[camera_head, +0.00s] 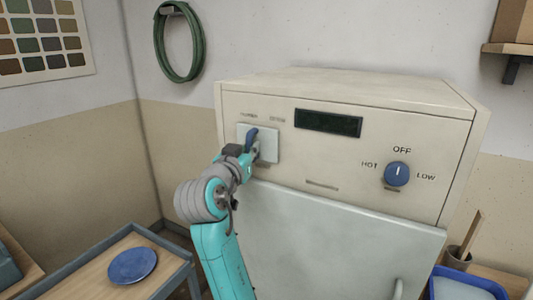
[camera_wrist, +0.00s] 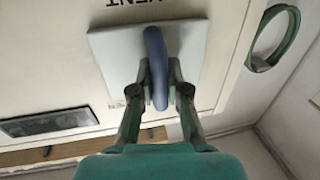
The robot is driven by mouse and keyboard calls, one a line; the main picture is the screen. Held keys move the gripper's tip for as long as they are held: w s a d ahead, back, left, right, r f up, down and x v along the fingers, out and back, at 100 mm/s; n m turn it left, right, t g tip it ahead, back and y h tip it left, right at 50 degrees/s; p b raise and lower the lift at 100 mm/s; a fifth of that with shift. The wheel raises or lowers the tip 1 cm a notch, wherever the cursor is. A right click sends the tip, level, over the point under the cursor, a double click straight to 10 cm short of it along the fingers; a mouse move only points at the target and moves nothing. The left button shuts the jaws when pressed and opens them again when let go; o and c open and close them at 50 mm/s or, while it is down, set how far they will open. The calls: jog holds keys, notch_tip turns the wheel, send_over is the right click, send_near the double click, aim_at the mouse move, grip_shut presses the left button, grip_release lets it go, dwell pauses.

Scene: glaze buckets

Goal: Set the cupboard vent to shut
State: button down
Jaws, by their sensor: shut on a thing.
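The vent control is a blue lever (camera_head: 251,134) on a pale square plate (camera_head: 271,144) at the left of the cream cupboard's front (camera_head: 345,160). In the head view the lever's upper end shows beside my gripper (camera_head: 254,153), which hides its lower part. In the wrist view the blue lever (camera_wrist: 154,48) stands out from the pale plate (camera_wrist: 112,50). My gripper (camera_wrist: 158,80) is shut on it, one finger on each side. Upside-down "VENT" lettering (camera_wrist: 126,3) shows there. Two small labels above the plate in the head view are too small to read.
A blue dial (camera_head: 397,173) marked HOT, OFF and LOW sits right of a dark display (camera_head: 328,123). The cupboard door (camera_head: 335,235) below is closed. A tray table (camera_head: 85,270) with a blue plate (camera_head: 132,266) stands at left. A green hose (camera_head: 160,45) hangs on the wall.

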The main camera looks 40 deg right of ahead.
jog(key=shift+w+a, duration=0.15)
jog(key=shift+w, duration=0.15)
jog(key=c, duration=1.1)
grip_release()
jog(key=shift+w, duration=0.15)
jog(key=shift+c, duration=0.2)
jog(key=shift+a, duration=0.1)
jog(key=v, duration=1.2)
jog(key=shift+f, duration=0.1)
